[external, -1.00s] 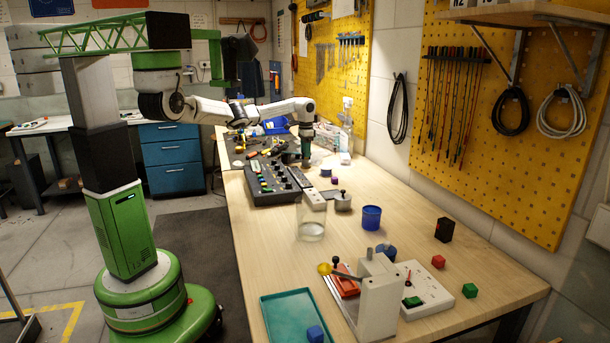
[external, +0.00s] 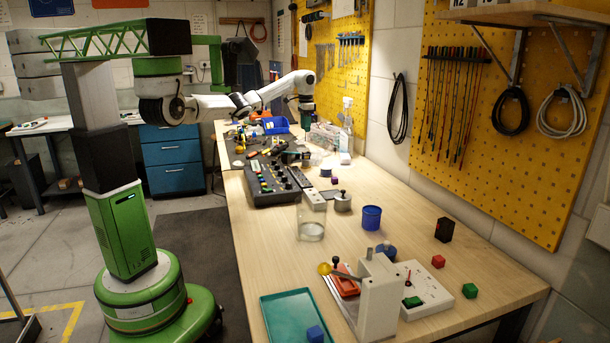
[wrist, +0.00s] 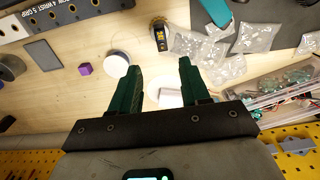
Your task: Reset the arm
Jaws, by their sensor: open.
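My gripper (external: 306,124) hangs fingers-down over the far part of the wooden bench (external: 400,195), near the yellow pegboard, in the external view. In the wrist view, my gripper (wrist: 156,76) has its two dark green fingers spread apart with nothing between them. A white round object (wrist: 119,62) lies on the bench near the left fingertip. A small purple cube (wrist: 85,69) lies further left. My arm reaches over the bench from the left, its elbow bent.
A black panel with coloured buttons (external: 272,185) stands on the bench below my arm. Beyond it are loose tools and a blue bin (external: 273,125). Clear bags (wrist: 255,38) lie near the gripper. A clear jar (external: 311,230), blue cup (external: 371,217) and teal tray (external: 283,318) stand nearer the camera.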

